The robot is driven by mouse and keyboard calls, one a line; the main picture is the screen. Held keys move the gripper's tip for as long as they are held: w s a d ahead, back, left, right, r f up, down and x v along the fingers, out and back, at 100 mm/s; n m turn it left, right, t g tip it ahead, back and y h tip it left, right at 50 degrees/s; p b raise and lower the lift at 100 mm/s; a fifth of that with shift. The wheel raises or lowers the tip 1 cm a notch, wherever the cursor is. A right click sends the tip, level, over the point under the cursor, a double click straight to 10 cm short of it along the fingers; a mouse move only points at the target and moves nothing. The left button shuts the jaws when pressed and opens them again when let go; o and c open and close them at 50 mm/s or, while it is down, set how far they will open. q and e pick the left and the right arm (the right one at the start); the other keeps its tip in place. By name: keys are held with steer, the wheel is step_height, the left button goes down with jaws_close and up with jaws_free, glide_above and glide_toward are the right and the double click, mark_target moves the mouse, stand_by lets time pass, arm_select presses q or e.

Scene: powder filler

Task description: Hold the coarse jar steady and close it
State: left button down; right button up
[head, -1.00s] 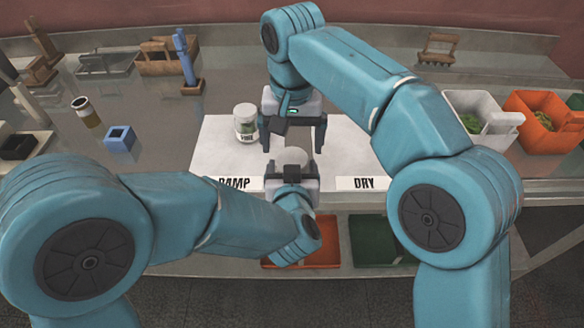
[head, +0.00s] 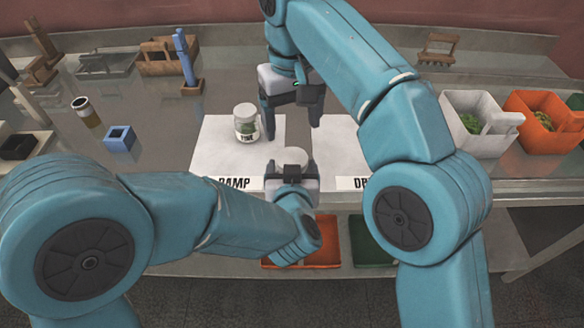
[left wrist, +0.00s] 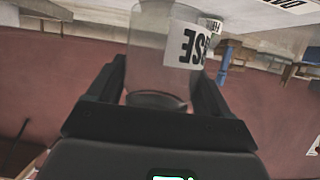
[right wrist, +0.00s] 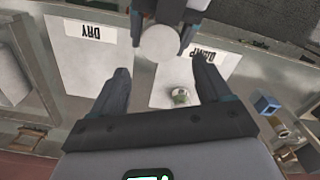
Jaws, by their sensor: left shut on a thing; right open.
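My left gripper (head: 293,170) is shut on the coarse jar (left wrist: 160,55), a clear jar whose label reads "SE" upside down in the left wrist view. A pale round top (head: 293,157) shows on the jar in the head view, and the right wrist view shows this white disc (right wrist: 160,43) too. I cannot tell whether it is fully seated. My right gripper (head: 292,122) is open and empty above and behind the jar. Its spread fingers (right wrist: 160,82) point towards the jar in the right wrist view, apart from it.
The fine jar (head: 246,125), white-lidded with green contents, stands on the damp mat (head: 215,145) at left. The dry mat (head: 345,155) is bare where visible. White (head: 455,120) and orange (head: 525,135) bins stand at right. A blue block (head: 121,140) sits further left.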

mark_target(292, 158)
steer(key=shift+f, duration=4.05)
steer(key=c, duration=0.9)
steer(key=o, duration=1.2)
steer(key=shift+o, duration=0.2)
step_height(292, 158, up, 8)
steer(key=shift+f, duration=0.2)
